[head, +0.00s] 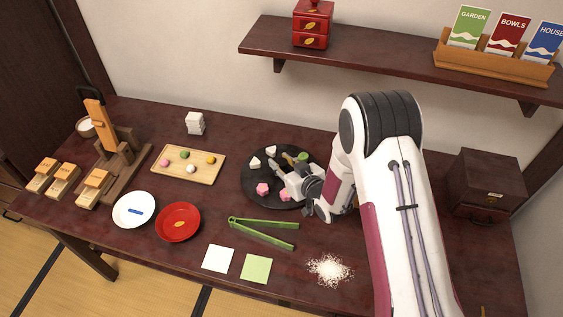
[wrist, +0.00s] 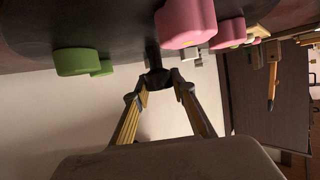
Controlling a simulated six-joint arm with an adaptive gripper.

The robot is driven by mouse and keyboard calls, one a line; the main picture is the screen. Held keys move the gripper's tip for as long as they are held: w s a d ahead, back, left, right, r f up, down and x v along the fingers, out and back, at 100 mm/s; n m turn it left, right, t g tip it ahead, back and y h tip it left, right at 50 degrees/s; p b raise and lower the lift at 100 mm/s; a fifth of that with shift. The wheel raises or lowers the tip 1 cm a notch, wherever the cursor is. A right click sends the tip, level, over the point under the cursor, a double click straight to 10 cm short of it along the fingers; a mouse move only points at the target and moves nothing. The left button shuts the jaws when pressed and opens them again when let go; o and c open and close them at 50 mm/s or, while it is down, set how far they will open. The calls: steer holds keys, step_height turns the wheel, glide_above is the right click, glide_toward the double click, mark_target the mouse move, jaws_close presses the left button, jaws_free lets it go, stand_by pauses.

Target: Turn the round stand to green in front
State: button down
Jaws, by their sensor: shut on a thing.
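The dark round stand (head: 250,183) sits on the table left of my arm. On it, white pieces (head: 255,162) are at the back left and pink flower-shaped sweets (head: 262,189) at the front. A green sweet (head: 303,156) is at the back right, partly near my arm. My gripper (head: 278,168) reaches low over the stand's middle. In the wrist view my gripper (wrist: 163,82) is shut on a small dark knob (wrist: 153,77) of the stand. Beside it show green sweets (wrist: 78,61) and a pink sweet (wrist: 187,22). My arm hides the stand's right edge.
Green tongs (head: 262,232) lie in front of the stand. A wooden tray (head: 172,174) of small sweets is to the left, with a white plate (head: 134,210) and red plate (head: 178,222). White grains (head: 330,269) lie at front right. A dark box (head: 488,184) stands far right.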

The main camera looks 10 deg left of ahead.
steer(key=shift+m+t+h, duration=0.5)
steer(key=shift+m+h, duration=0.1)
steer(key=shift+a+m+t+h, duration=0.1)
steer(key=shift+m+t+h, duration=1)
steer(key=shift+m+h, duration=0.8)
steer(key=shift+m+t+h, duration=0.3)
steer(key=shift+m+h, duration=2.3)
steer(key=shift+h, duration=0.4)
steer(key=shift+m+g+h, duration=0.9)
steer(key=shift+m+h, duration=1.6)
steer(key=shift+h, duration=0.3)
steer(key=shift+w+d+m+g+h, duration=0.1)
steer(key=shift+d+m+g+h, duration=0.05)
steer(key=shift+m+g+h, duration=1.1)
steer(key=shift+d+m+g+h, duration=0.1)
steer(key=shift+m+g+h, duration=0.9)
steer(key=shift+m, duration=0.45)
steer(key=shift+r, duration=0.1)
steer(key=c, duration=1.6)
jaws_free()
steer(key=shift+c, duration=0.2)
steer(key=shift+a, duration=0.1)
